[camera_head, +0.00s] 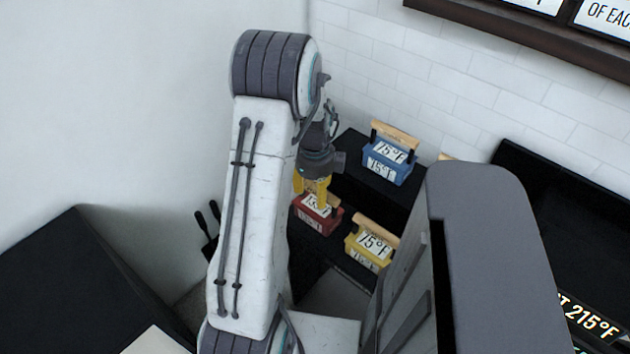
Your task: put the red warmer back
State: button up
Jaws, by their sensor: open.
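The red warmer (317,221) stands on a black stepped shelf (351,196), with a "°F" label on its front. My gripper (311,192) has yellow fingers and is directly over the red warmer, pointing down, overlapping its top in the picture. The fingers are open. Part of the warmer's top and handle is hidden behind the fingers, and its left side is close to my arm. I cannot tell whether the fingers touch it.
A blue warmer (386,164) with a wooden handle stands on the higher step behind. A yellow warmer (366,251) stands right of the red one. A white tiled wall (440,75) is behind. A black counter (80,285) is at left.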

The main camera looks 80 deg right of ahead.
notch_tip(320, 180, up, 12)
jog(key=b, duration=0.2)
jog(key=w+a+r+n+t+h, duration=0.1)
jog(key=w+a+r+n, duration=0.1)
jog(key=w+a+n, duration=0.8)
jog(key=w+a+r+n, duration=0.3)
jog(key=w+a+n, duration=0.4)
jog(key=w, duration=0.5)
jog(key=s+a+f+n+t+y, duration=0.1)
jog(key=a+n+t, duration=0.1)
jog(key=a+n, duration=2.1)
jog(key=shift+n, duration=1.3)
jog(key=shift+r+p, duration=0.1)
jog(key=shift+p, duration=0.2)
notch_tip(320, 180, up, 5)
jog(key=p, duration=0.4)
jog(key=shift+d+p, duration=0.1)
jog(key=shift+p, duration=0.2)
